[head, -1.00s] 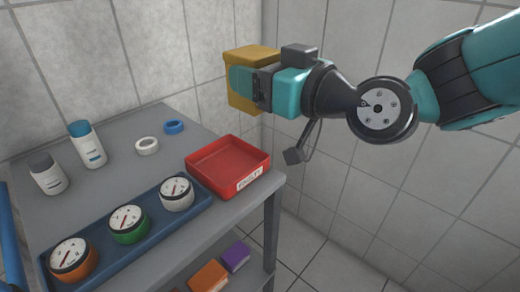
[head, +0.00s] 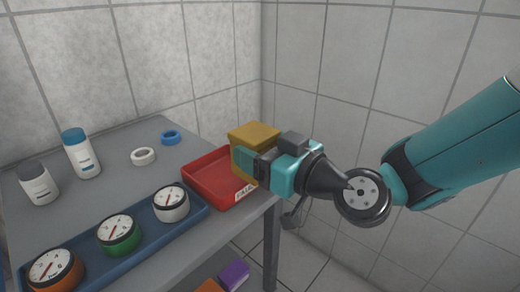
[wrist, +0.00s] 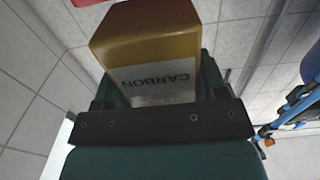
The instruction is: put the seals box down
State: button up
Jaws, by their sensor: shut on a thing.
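My gripper (head: 262,166) is shut on a mustard-yellow box (head: 254,135). In the head view the box is upright and overlaps the right end of the red tray (head: 207,197); I cannot tell whether it touches the tray. In the wrist view the box (wrist: 148,45) sits between the fingers, and its white label reads CARBON. I see no label saying seals. The gripper hides part of the box's lower side.
A blue tray (head: 83,256) holds three gauges along the grey shelf's front. Two bottles (head: 80,153), a white ring (head: 143,156) and a blue ring (head: 171,137) stand behind. A purple box (head: 234,275) and an orange box (head: 210,286) are on the lower shelf.

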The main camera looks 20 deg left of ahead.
jog(key=shift+f+b, duration=0.45)
jog(key=shift+b, duration=0.25)
jog(key=o, duration=1.1)
jog(key=shift+r, duration=0.15)
jog(key=shift+r+p, duration=0.35)
jog(key=shift+p, duration=0.3)
jog(key=shift+d, duration=0.2)
jog(key=shift+b+v, duration=3.1)
jog(key=shift+v, duration=2.75)
